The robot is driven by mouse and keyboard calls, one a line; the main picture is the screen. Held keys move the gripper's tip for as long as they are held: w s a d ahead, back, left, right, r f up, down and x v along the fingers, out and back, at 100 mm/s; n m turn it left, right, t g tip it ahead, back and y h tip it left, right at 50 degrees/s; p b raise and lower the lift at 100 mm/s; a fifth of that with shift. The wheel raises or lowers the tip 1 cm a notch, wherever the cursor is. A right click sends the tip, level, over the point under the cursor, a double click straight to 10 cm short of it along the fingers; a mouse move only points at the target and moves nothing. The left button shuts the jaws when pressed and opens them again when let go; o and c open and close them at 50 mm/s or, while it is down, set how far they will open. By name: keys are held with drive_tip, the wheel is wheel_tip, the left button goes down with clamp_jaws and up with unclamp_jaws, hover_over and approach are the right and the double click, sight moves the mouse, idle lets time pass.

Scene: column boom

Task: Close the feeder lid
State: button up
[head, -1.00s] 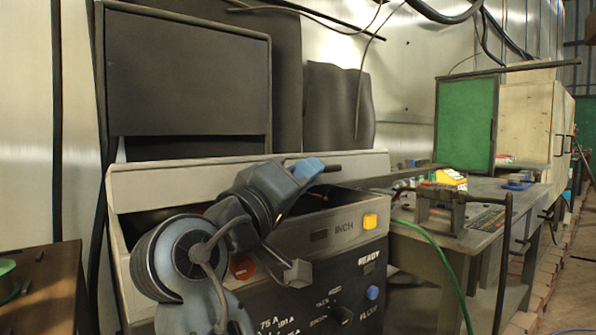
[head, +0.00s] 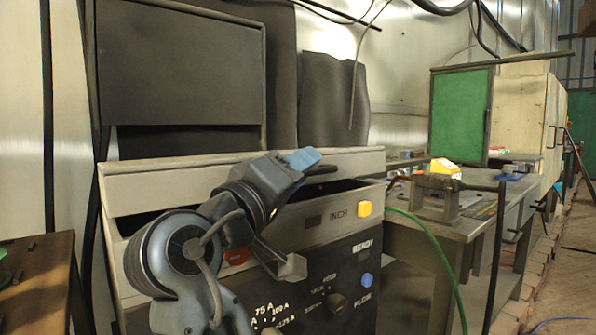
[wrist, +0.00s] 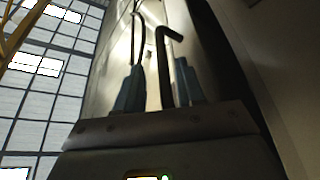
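The feeder lid (head: 150,187) is the long pale grey panel along the top of the grey machine. It is tilted and partly open, with a dark gap under its front edge. A short black handle (head: 322,170) sticks out near its right part. My gripper (head: 303,160) is at the lid, with its blue tip beside the handle. In the wrist view my blue fingers (wrist: 158,88) stand apart, with a dark bent rod (wrist: 165,65) between them. I cannot tell whether they press on it. My arm hides the middle of the gap.
The machine front has a yellow button (head: 364,209), a blue button (head: 366,280) and dials. A workbench (head: 400,222) with a clamp-like fixture and a green panel (head: 460,118) stands to the right. A green hose (head: 440,250) hangs between them. A brown table stands at lower left.

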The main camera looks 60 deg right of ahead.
drive_tip(key=v, duration=0.8)
drive_tip(key=shift+d, duration=0.1)
idle(0.5)
